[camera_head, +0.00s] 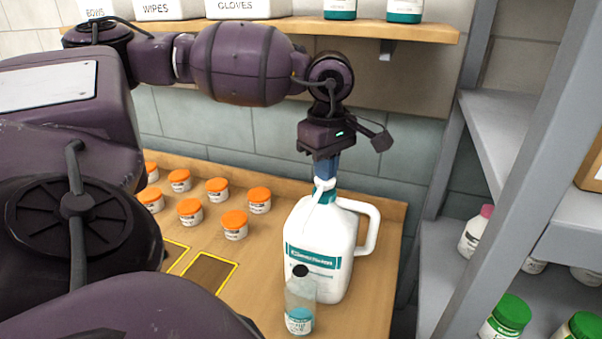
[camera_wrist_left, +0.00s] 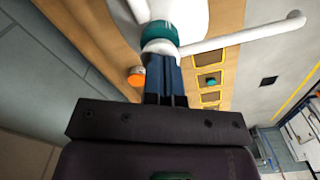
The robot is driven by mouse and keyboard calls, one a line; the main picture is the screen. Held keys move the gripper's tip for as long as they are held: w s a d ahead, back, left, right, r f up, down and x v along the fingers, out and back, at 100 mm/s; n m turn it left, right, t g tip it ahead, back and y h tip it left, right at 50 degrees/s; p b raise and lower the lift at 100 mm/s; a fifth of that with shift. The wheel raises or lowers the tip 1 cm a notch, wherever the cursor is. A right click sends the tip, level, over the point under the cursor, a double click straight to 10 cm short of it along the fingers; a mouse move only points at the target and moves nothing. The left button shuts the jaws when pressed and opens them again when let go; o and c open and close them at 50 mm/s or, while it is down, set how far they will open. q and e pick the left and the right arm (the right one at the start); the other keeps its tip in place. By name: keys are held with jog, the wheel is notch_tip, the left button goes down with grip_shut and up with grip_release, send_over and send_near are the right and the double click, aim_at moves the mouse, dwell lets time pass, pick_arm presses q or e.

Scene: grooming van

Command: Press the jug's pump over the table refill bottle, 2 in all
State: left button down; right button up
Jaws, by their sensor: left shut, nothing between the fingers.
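The white jug (camera_head: 320,250) with a teal label and side handle stands upright at the right end of the wooden table. Its pump head (camera_head: 323,184) and teal collar are on top; the jug also shows in the left wrist view (camera_wrist_left: 187,14). My left gripper (camera_head: 325,176) points down with shut, empty fingers right at the pump head, seemingly touching it. In the left wrist view its blue fingers (camera_wrist_left: 165,75) meet the white pump top. The clear refill bottle (camera_head: 300,302), with some blue content low down, stands in front of the jug under the nozzle side. My right gripper is not in view.
Several orange-lidded jars (camera_head: 190,210) stand on the table (camera_head: 190,315) to the left. Yellow-outlined dark patches (camera_head: 210,272) lie left of the bottle. A grey shelf unit (camera_head: 505,130) stands close on the right. A wall shelf (camera_head: 420,32) runs above the arm.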

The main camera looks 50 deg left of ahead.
pick_arm(q)
jog(key=shift+r, duration=0.3)
jog(key=shift+r+p, duration=0.6)
jog(key=shift+r, duration=0.05)
jog(key=shift+r+p, duration=0.35)
jog(key=shift+r, duration=0.65)
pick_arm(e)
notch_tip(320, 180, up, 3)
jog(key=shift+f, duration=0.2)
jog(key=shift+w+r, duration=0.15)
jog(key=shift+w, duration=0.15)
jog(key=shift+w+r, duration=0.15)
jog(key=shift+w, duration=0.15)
pick_arm(q)
jog(key=shift+f, duration=0.3)
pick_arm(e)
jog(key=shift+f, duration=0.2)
